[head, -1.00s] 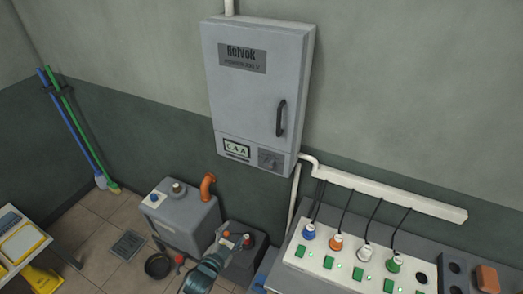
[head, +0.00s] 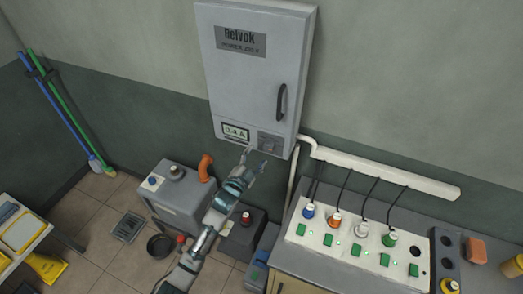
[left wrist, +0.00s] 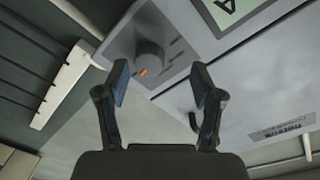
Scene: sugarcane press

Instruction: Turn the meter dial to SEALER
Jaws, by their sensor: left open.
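The meter dial (head: 268,143) is a dark round knob on the lower right panel of the grey wall cabinet (head: 245,85). A small display (head: 235,132) sits left of it. My left gripper (head: 256,158) is open and empty just below the dial, pointing up at the panel. In the left wrist view, the dial (left wrist: 149,58) shows beyond and between the open fingers (left wrist: 158,72), nearer the left finger, with a gap in front of it. It has an orange mark on its rim. The labels around the dial are too small to read. My right gripper is not in view.
A white conduit (head: 385,168) runs right from below the cabinet. A counter holds a white panel (head: 340,243) with several coloured plugs and green switches. A grey tank (head: 178,195) with an orange pipe stands below left. The cabinet's door handle (head: 281,102) sticks out above the dial.

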